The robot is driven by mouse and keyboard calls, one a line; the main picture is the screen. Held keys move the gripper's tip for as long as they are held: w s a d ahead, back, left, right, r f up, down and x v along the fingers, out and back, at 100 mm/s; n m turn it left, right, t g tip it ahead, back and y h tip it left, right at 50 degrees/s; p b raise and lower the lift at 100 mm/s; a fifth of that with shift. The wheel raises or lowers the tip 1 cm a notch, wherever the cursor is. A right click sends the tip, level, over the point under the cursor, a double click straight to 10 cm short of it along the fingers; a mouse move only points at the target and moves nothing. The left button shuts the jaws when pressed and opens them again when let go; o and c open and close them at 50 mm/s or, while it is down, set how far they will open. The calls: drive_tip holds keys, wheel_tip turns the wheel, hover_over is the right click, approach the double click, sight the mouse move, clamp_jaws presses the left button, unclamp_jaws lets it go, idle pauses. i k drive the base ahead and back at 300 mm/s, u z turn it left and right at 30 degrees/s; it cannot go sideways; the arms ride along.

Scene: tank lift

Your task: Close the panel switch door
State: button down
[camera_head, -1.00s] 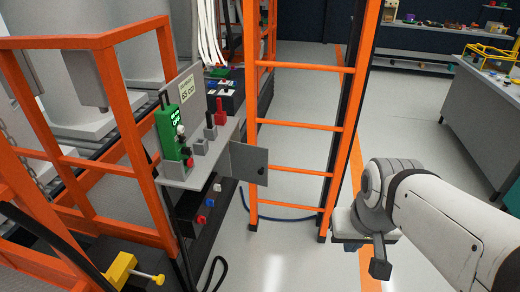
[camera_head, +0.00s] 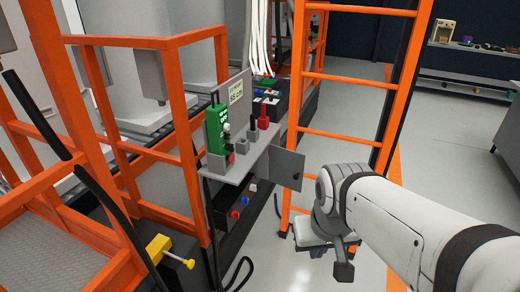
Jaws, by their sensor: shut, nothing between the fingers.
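The panel switch door (camera_head: 287,168) is a small grey plate with a dark knob. It stands open, swung out to the right of the control panel, and the knobs below the panel shelf are uncovered. These are a white knob (camera_head: 253,187), a blue knob (camera_head: 244,200) and a red knob (camera_head: 234,214). My gripper (camera_head: 343,271) points down at the lower right of the door. It is shut and empty, and appears apart from the door.
The grey panel shelf (camera_head: 238,172) carries a green display box (camera_head: 216,130) and levers. An orange ladder (camera_head: 343,79) stands behind the door and my arm. Orange railings (camera_head: 187,120) and a yellow valve (camera_head: 158,248) are at left.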

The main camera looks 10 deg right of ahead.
sight(285, 167)
drive_tip(key=u, duration=0.1)
drive_tip(key=i, duration=1)
drive_tip(key=u, duration=0.05)
